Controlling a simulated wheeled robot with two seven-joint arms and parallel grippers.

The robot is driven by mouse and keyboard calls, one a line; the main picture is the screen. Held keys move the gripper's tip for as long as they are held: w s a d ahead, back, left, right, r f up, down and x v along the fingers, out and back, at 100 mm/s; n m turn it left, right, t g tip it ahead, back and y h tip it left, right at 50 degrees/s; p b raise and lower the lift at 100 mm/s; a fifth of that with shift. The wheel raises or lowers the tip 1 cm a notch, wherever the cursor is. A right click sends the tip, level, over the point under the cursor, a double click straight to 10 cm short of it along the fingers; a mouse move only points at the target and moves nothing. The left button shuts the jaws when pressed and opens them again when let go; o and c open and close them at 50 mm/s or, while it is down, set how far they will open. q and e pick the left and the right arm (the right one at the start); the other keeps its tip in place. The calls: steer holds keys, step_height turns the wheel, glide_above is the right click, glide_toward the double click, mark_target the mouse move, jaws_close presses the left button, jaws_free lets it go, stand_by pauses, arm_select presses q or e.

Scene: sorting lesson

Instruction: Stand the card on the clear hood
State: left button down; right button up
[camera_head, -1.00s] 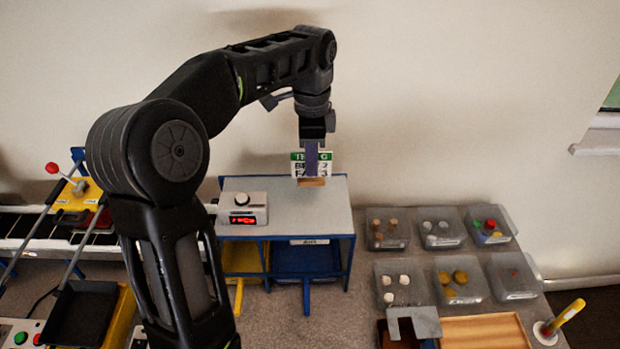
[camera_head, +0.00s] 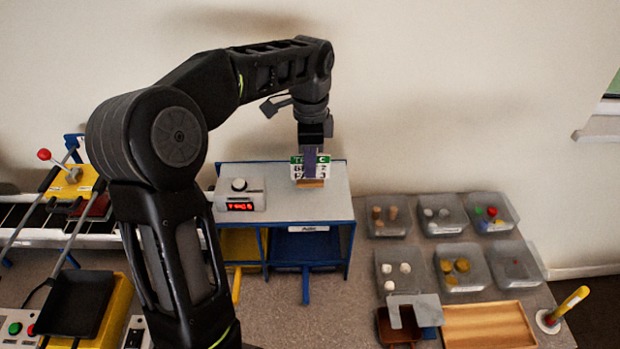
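The card (camera_head: 299,168) is a small white sign with a green top band, dark lettering and a wooden foot (camera_head: 310,183). My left gripper (camera_head: 310,165) comes down from above and is shut on the card, its fingers covering the middle of it. The card is upright over the pale grey top (camera_head: 290,207) of a blue-framed stand. I cannot tell whether its foot touches that top. No other clear hood stands out, and this flat top looks grey rather than see-through. My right gripper is not in view.
A control box (camera_head: 239,195) with a knob and red display sits on the top's left part. A conveyor (camera_head: 60,237) lies at left, partly behind my arm.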

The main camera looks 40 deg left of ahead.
arm_select(q)
step_height(320, 180, down, 3)
steer(key=shift+r, duration=0.1)
steer(key=shift+f, duration=0.45)
steer(key=shift+f, duration=0.1)
steer(key=c, duration=1.6)
jaws_free()
steer(key=shift+c, duration=0.2)
